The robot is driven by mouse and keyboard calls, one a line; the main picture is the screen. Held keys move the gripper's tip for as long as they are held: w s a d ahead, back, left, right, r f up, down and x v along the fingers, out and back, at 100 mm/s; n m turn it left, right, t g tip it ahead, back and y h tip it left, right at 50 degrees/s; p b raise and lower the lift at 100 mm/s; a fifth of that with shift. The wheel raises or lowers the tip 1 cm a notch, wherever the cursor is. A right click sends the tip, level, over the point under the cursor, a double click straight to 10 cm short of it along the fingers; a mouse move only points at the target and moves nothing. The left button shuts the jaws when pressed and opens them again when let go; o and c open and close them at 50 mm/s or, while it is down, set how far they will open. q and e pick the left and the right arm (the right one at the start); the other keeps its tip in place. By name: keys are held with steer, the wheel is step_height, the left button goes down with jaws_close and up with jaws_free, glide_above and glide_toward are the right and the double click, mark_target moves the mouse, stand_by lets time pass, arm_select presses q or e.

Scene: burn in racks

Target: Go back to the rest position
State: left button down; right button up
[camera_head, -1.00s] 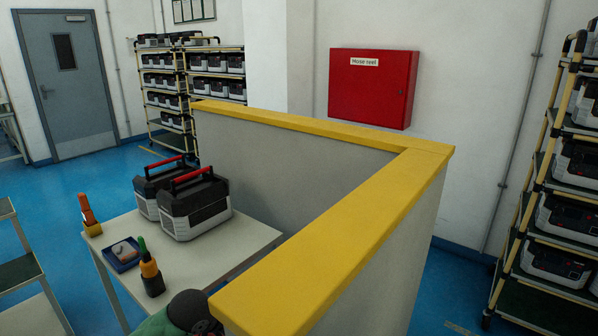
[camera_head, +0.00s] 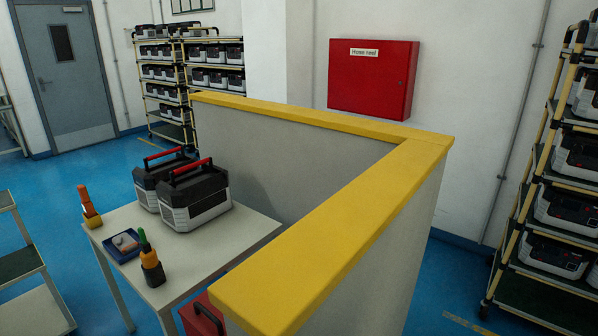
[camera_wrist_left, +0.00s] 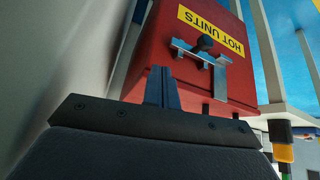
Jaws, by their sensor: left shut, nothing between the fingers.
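My left gripper (camera_wrist_left: 162,88) shows in the left wrist view, its two fingers together with nothing between them. Behind the fingertips is a red box (camera_wrist_left: 165,50) with a yellow "HOT UNITS" label (camera_wrist_left: 212,30) and a metal latch; I cannot tell whether the fingers touch it. In the head view a red box (camera_head: 203,316) shows at the bottom edge, partly hidden by the yellow-topped partition. Neither gripper shows in the head view, and my right gripper is in no view.
A yellow-capped partition (camera_head: 330,240) stands close in front. Left of it, a white table (camera_head: 215,245) holds two black-and-grey cases (camera_head: 195,198), a blue tray (camera_head: 124,245) and small tools. Racks (camera_head: 545,170) stand right and back. A red hose reel cabinet (camera_head: 372,80) hangs on the wall.

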arm_select(q)
steer(key=s+a+f+n+g+y, duration=0.1)
steer(key=s+a+f, duration=0.2)
steer(key=s, duration=0.4)
steer(key=s+a+f+n+g+y, duration=0.1)
steer(key=s+a+f+n+y, duration=0.1)
steer(key=s+a, duration=0.35)
steer(key=s+d+f+g, duration=0.1)
steer(key=s+d+f, duration=0.1)
steer(key=f, duration=0.7)
steer(key=s+d+f+g+h, duration=0.1)
steer(key=d+f, duration=0.4)
steer(key=f, duration=0.5)
steer(key=shift+s+d, duration=0.3)
steer(key=shift+s, duration=0.1)
steer(key=shift+r, duration=0.1)
